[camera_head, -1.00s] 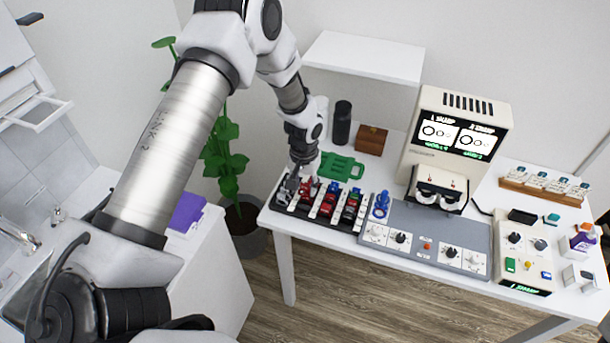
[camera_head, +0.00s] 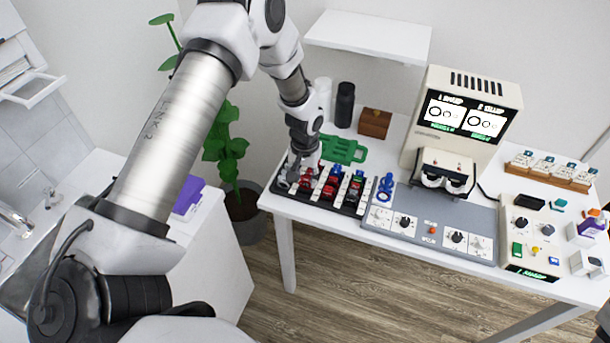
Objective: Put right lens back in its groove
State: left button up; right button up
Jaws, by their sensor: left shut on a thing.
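A black lens tray (camera_head: 346,206) lies at the left end of the white table. Its slots hold several small lenses with coloured handles: red (camera_head: 307,175), blue and green (camera_head: 357,178). My left gripper (camera_head: 288,181) points down at the tray's left end. It is shut on a small lens, mostly hidden by the fingers; I cannot tell its colour or whether it touches its groove.
A green tray (camera_head: 343,149) lies behind the lens tray. A black cylinder (camera_head: 344,104) and a brown box (camera_head: 375,122) stand farther back. The eye-test machine (camera_head: 463,110) with its viewer stands right of them. A white shelf (camera_head: 368,38) hangs above.

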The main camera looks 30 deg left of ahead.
dwell(0.6)
pick_arm(q)
jog(key=shift+f, duration=0.1)
jog(key=shift+f+b, duration=0.8)
jog(key=shift+f, duration=0.65)
jog(key=o, duration=0.8)
notch_tip(320, 180, up, 12)
jog(key=shift+s+r, duration=0.1)
jog(key=shift+s, duration=0.05)
